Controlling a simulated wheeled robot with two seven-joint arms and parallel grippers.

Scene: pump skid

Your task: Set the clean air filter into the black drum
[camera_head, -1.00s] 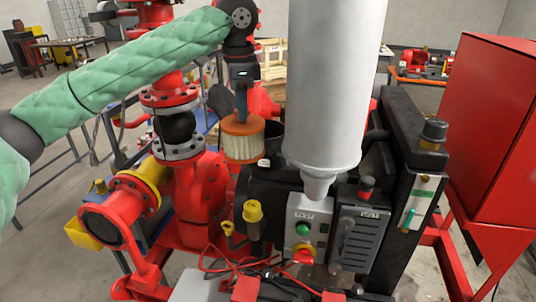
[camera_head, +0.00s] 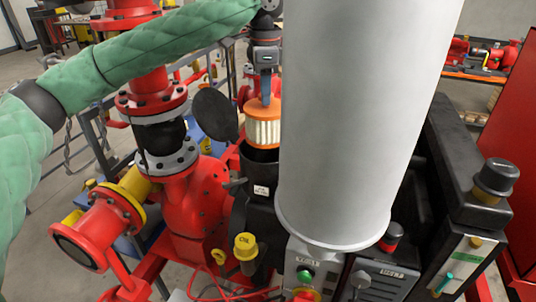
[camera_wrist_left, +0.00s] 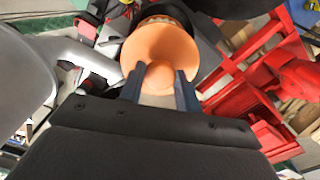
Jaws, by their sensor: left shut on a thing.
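The clean air filter (camera_head: 264,128) has an orange top and pale pleated sides. My left gripper (camera_head: 266,98) is shut on its top and holds it upright at the mouth of the black drum (camera_head: 262,168). The filter's lower end is at or just inside the drum's near rim; how deep it sits is hard to tell. In the left wrist view the gripper (camera_wrist_left: 160,80) grips the knob of the orange top (camera_wrist_left: 185,45), with a dark rim beyond it. My right gripper is not in view.
A large grey cylinder (camera_head: 355,120) stands close on the right and hides part of the drum's surroundings. A round black lid (camera_head: 215,115) stands open left of the drum. Red flanged piping (camera_head: 152,92) is further left. A control box (camera_head: 310,270) is below.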

